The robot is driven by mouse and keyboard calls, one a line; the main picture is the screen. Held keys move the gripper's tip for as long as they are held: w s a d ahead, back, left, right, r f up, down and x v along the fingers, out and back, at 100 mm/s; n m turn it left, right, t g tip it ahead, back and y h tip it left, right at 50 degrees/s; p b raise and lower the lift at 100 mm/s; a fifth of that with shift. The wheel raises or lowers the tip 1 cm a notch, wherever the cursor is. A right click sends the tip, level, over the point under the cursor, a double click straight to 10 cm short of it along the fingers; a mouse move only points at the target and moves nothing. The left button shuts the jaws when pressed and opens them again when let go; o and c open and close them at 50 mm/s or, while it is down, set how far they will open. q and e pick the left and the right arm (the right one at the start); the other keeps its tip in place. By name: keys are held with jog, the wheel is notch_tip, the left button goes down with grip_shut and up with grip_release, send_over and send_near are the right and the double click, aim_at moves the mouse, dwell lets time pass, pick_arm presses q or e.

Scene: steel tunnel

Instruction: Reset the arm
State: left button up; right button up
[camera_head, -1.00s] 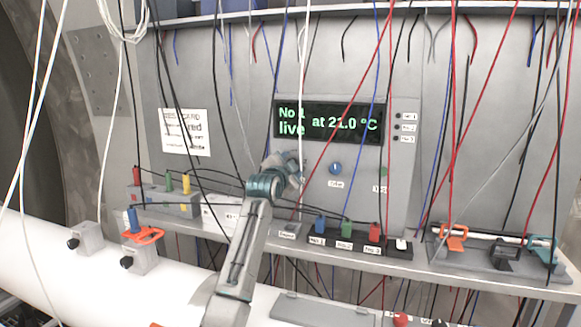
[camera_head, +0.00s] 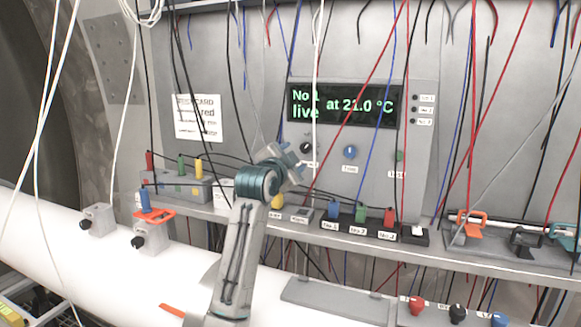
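One arm of mine, seemingly the left, rises from the bottom just left of centre in the head view. Its teal wrist (camera_head: 257,182) is bent toward the panel. The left gripper (camera_head: 288,153) is small and turned away beyond the wrist, so its fingers do not show clearly. It is in front of the panel, below and left of the display (camera_head: 344,103), which reads "No 1 live at 21.0 °C". Nothing is clearly seen held in it. My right gripper is not in view.
A shelf carries blue (camera_head: 333,209), green (camera_head: 360,211) and red (camera_head: 389,216) plugs, and a rack with orange (camera_head: 467,225) clips. A white pipe (camera_head: 110,262) runs below. Many hanging cables cross the space.

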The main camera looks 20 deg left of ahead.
pick_arm(q)
jog(key=shift+s, duration=0.45)
